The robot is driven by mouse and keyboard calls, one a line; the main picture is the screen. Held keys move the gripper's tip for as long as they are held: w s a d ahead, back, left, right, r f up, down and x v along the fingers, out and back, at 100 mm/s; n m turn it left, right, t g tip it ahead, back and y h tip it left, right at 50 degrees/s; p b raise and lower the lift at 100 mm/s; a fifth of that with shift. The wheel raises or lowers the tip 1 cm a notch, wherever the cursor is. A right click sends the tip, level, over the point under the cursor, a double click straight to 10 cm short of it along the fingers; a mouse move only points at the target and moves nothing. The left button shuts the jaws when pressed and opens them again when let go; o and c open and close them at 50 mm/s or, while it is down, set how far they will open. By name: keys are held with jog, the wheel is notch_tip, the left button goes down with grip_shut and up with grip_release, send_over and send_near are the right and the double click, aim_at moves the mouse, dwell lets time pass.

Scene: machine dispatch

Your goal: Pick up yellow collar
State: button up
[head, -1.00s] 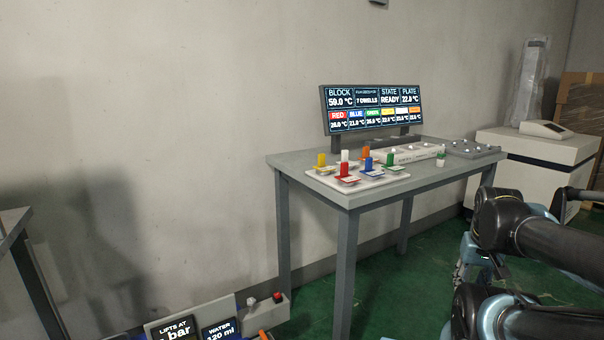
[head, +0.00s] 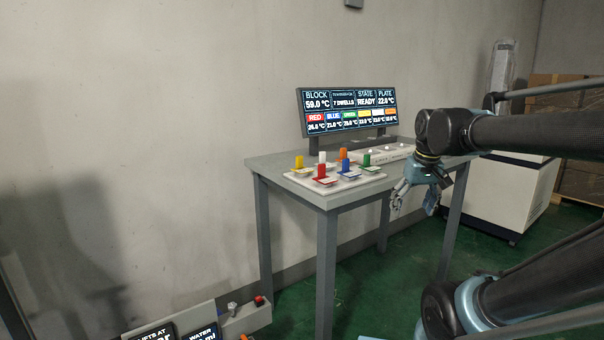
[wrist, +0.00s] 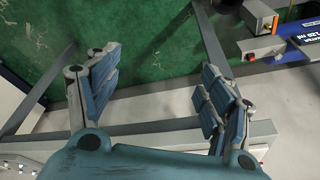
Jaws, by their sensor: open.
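The yellow collar (head: 299,163) is on the white tray (head: 330,184), at its left end, on the grey table in the head view. It looks like a small upright yellow piece with a flat base. My gripper (head: 411,198) is to the right of the table's front corner, apart from the collar and pointing downward. In the wrist view my gripper (wrist: 160,95) is open, with nothing between its fingers. The collar is not visible in the wrist view.
Red, white, orange, blue and green pieces stand close to the collar. A display screen (head: 347,110) stands at the back of the table (head: 270,160). A lower unit with small screens (head: 200,330) is at the front left. Green floor lies below.

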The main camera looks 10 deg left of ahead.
jog(key=w+a+r+n+y, duration=0.1)
jog(key=w+a+r+n, duration=0.1)
jog(key=w+a+r, duration=0.5)
jog(key=w+a+r+n, duration=0.2)
jog(key=w+a+r, duration=0.3)
jog(key=a, duration=0.4)
jog(key=n+y, duration=0.1)
jog(key=n, duration=0.1)
send_near(302, 169)
jog(key=x, duration=0.3)
jog(key=shift+w, duration=0.2)
jog(key=shift+x, duration=2.85)
jog(key=shift+s+a, duration=0.1)
jog(key=shift+s, duration=0.05)
jog(key=c, duration=1.3)
